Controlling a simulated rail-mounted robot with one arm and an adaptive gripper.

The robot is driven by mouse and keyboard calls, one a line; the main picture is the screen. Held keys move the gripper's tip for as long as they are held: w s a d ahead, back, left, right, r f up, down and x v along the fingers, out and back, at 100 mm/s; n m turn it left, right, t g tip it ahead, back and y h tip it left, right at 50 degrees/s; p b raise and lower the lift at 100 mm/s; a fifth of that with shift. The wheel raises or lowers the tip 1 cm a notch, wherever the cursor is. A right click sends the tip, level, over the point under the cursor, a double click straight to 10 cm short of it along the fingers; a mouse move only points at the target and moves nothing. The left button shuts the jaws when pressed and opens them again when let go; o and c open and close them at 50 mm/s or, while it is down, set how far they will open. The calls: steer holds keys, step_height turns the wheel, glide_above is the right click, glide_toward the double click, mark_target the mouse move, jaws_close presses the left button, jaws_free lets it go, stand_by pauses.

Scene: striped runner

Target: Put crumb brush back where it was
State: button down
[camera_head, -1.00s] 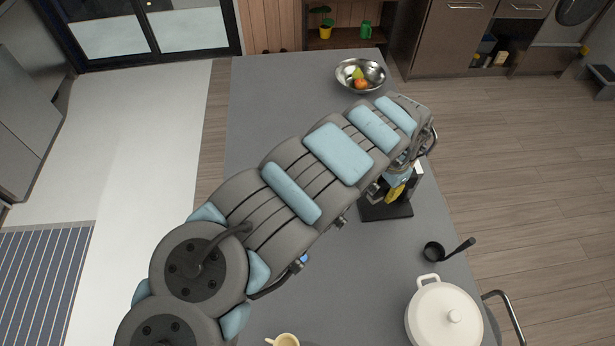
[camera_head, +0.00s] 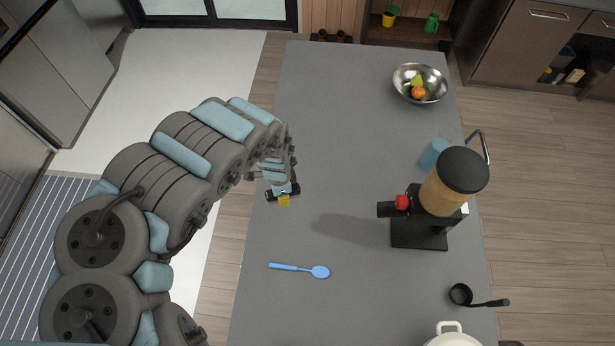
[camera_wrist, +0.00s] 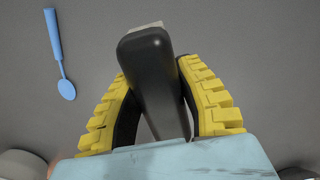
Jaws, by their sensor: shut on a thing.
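In the wrist view my gripper (camera_wrist: 158,95) has its yellow-padded fingers closed on both sides of a black handle, which I take to be the crumb brush (camera_wrist: 155,60). A pale strip shows at its far end. In the head view my gripper (camera_head: 284,199) is over the left part of the grey counter (camera_head: 340,130), with a dark piece of the brush (camera_head: 291,190) showing at the fingers. Most of the brush is hidden there by my wrist. I cannot tell whether it touches the counter.
A blue spoon (camera_head: 300,269) lies nearer on the counter. A coffee grinder (camera_head: 420,228) with a tan hopper stands to the right, near a blue cup (camera_head: 433,153). A steel fruit bowl (camera_head: 420,84) is at the back. A black ladle (camera_head: 475,297) and white pot (camera_head: 453,338) are front right.

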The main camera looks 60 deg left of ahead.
steer(key=shift+s+a+f, duration=0.15)
steer(key=shift+s, duration=0.1)
steer(key=shift+w+f, duration=0.1)
steer(key=w+a+f+b, duration=0.1)
steer(key=w+f+b, duration=0.1)
steer(key=w+b, duration=0.1)
steer(key=w+a+f+b, duration=0.2)
steer(key=w+b, duration=0.1)
steer(key=b, duration=0.1)
steer(key=w+a+f+b, duration=0.2)
steer(key=w+b, duration=0.1)
steer(key=shift+f, duration=0.25)
steer(key=shift+w+a, duration=0.1)
steer(key=shift+w, duration=0.05)
steer(key=shift+w+a+f, duration=0.15)
steer(key=shift+w, duration=0.05)
steer(key=shift+w+a+f+p, duration=0.2)
steer(key=shift+w+a+f, duration=0.05)
steer(key=shift+w+f, duration=0.3)
steer(key=shift+w+a+f+p, duration=0.15)
steer(key=shift+w+a+f, duration=0.2)
steer(key=shift+f, duration=0.3)
steer(key=shift+w+f, duration=0.1)
steer(key=shift+f, duration=0.05)
